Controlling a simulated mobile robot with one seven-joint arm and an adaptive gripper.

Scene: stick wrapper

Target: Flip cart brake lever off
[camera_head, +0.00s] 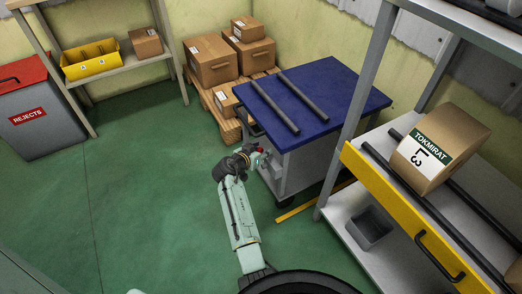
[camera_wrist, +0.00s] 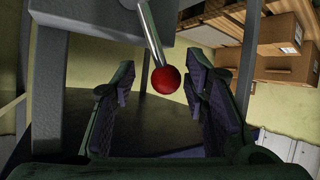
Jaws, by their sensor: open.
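The cart (camera_head: 318,95) has a blue top with two dark bars and stands right of the middle in the head view. Its brake lever is a metal rod (camera_wrist: 151,35) ending in a red ball knob (camera_wrist: 166,80), seen close up in the wrist view. The lever hangs from a grey part of the cart (camera_wrist: 90,22). My gripper (camera_wrist: 160,88) is open, and the red knob shows between its two fingers, nearer the right one. Whether a finger touches it I cannot tell. In the head view my gripper (camera_head: 258,158) is at the cart's near left side, partly hiding the lever.
A pallet (camera_head: 226,128) with several cardboard boxes (camera_head: 210,58) stands behind the cart. A shelf with a yellow front rail (camera_head: 385,205) and a labelled box (camera_head: 440,145) is at the right. A grey rejects bin (camera_head: 40,120) is at the left. The green floor between is clear.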

